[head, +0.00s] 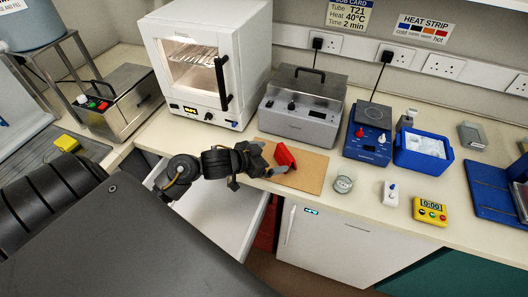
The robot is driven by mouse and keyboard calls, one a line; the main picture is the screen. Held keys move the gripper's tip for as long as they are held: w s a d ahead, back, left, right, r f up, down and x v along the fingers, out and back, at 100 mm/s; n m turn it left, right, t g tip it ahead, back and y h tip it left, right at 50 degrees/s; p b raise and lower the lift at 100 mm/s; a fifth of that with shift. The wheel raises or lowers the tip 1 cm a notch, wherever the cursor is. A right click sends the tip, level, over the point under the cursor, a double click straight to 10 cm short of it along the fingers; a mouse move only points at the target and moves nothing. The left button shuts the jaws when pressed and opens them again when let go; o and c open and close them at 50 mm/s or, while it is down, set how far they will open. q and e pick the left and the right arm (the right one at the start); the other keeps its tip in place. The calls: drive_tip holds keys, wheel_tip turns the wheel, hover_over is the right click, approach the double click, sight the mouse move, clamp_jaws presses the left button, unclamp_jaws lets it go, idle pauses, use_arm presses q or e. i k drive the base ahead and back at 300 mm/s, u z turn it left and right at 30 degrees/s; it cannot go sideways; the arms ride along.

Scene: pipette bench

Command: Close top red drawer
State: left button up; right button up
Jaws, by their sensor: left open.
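An open drawer (212,208) with a pale interior sticks out from under the bench at lower centre-left. My dark body hides its near end, so its front face does not show. A red panel (266,226) shows below and right of the drawer, beside a white cabinet. My left arm reaches across above the drawer. My left gripper (272,164) is open at the bench's front edge, by the left side of a brown mat. A red wedge-like object (286,157) is just beyond its fingers; I cannot tell if they touch. My right gripper is not in view.
On the bench stand a white oven (208,62), a grey lidded bath (302,104), a blue hotplate (368,136) and a blue tub (424,150). A yellow timer (430,210) and small items lie near the front edge. A white under-bench cabinet (340,246) is right of the drawer.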

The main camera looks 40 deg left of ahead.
sight(231, 219)
drive_tip(key=k, duration=2)
